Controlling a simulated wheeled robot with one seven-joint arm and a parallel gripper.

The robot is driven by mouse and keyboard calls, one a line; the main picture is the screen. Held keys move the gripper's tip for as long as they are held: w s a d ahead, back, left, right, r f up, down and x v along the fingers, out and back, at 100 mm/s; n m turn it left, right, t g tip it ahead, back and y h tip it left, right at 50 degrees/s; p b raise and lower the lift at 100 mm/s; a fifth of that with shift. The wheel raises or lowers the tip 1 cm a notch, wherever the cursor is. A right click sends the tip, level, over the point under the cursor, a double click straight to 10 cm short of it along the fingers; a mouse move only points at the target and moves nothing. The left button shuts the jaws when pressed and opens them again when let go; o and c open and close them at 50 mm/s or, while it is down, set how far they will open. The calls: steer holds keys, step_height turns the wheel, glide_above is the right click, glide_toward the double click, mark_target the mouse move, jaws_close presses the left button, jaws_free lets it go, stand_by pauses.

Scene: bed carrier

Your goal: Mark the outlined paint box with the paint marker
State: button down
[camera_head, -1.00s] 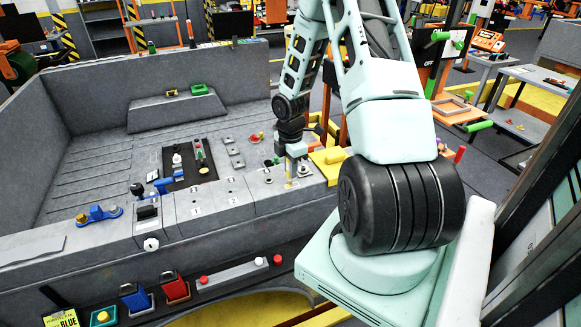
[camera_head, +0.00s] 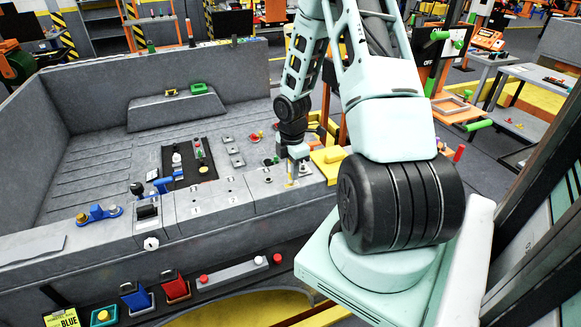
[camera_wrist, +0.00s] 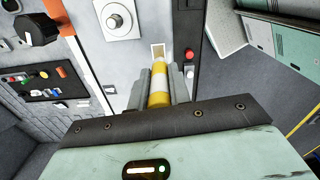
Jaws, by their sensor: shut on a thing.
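My gripper (camera_wrist: 160,85) is shut on the paint marker (camera_wrist: 159,85), a yellow cylinder with a white band. In the wrist view the marker points away from the palm. A small pale box with a yellowish outline (camera_wrist: 158,49) is on the grey panel just beyond the marker's tip. I cannot tell whether the tip touches it. In the head view my gripper (camera_head: 297,160) is over the right front part of the grey bed, with the yellow marker (camera_head: 290,174) below it. The outlined box is too small to make out there.
In the head view a yellow block (camera_head: 328,156) stands right of my gripper. Blue and red parts line the bed's front.

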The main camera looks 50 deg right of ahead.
steer(key=shift+s+a, duration=0.25)
steer(key=shift+s, duration=0.2)
steer(key=shift+w+d, duration=0.1)
steer(key=shift+w, duration=0.1)
steer(key=shift+w+d+p, duration=0.35)
steer(key=shift+w+p, duration=0.1)
steer(key=shift+w, duration=0.35)
steer(key=shift+s, duration=0.15)
steer(key=shift+s+a, duration=0.45)
steer(key=shift+s, duration=0.4)
steer(key=shift+w, duration=0.1)
steer(key=shift+w+d+p, duration=0.2)
steer(key=shift+w+d, duration=0.05)
steer(key=shift+w, duration=0.2)
steer(key=shift+w+d+p, duration=0.2)
steer(key=shift+w, duration=0.25)
